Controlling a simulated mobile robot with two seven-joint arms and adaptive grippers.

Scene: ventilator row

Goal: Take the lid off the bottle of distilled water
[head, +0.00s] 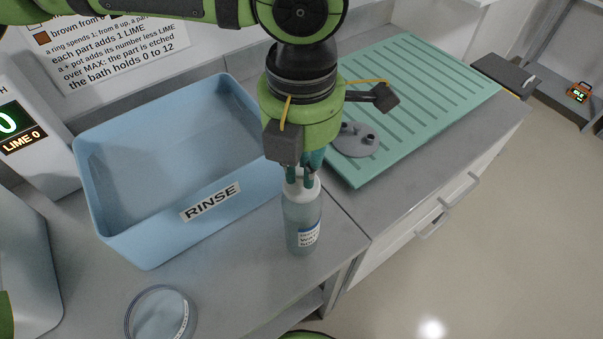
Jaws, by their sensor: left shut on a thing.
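The bottle of distilled water (302,219) stands upright on the grey counter, just right of the blue tub. It is clear with pale blue contents and a white label, only partly readable. Its white lid (301,189) is at the top of the bottle, partly hidden by my fingers. My left gripper (302,174) points down from above and is shut on the lid. I cannot tell whether the lid is still seated or loosened. My right gripper is not in view.
A blue tub marked RINSE (150,245) stands left of the bottle. A round clear dish (161,313) is at the front left. A green ribbed mat (440,85) holds a grey disc-shaped part (354,140). The counter edge runs close to the bottle's right.

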